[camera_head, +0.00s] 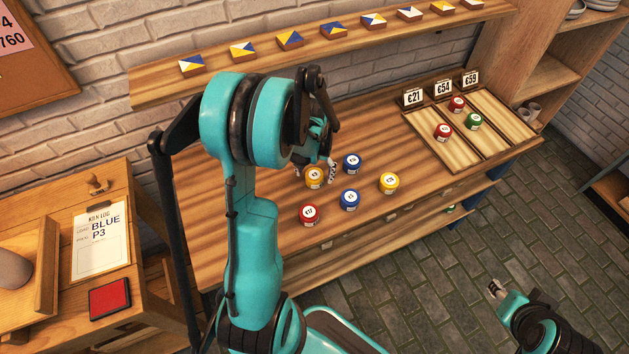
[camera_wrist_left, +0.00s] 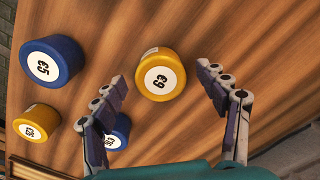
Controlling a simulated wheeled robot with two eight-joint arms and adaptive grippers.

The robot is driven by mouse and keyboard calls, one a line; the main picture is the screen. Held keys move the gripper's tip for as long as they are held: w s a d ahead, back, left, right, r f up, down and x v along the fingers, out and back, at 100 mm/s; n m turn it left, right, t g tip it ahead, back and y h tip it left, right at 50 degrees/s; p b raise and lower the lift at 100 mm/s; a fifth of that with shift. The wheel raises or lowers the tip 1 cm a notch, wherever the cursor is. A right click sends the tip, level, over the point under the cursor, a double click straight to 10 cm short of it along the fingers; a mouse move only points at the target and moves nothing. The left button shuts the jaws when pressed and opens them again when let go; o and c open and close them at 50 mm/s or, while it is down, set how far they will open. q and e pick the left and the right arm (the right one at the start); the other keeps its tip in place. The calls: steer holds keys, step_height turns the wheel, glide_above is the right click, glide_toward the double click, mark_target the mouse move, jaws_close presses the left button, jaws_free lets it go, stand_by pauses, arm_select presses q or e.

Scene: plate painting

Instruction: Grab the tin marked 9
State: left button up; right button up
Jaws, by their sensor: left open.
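The tin marked 9 is yellow with a white label (camera_wrist_left: 160,75). In the left wrist view it stands on the wood between the tips of my open left gripper (camera_wrist_left: 165,82), with no finger visibly touching it.
Near it stand a blue tin (camera_head: 352,163), another blue tin (camera_head: 350,199), a second yellow tin (camera_head: 389,183) and a red tin (camera_head: 309,215). One blue tin (camera_wrist_left: 117,132) is partly behind a left finger. A divided tray (camera_head: 428,138) with price cards and tins stands at the right.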

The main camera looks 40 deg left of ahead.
arm_select(q)
steer(key=shift+f, duration=0.75)
steer(key=shift+r, duration=0.1)
steer(key=c, duration=1.3)
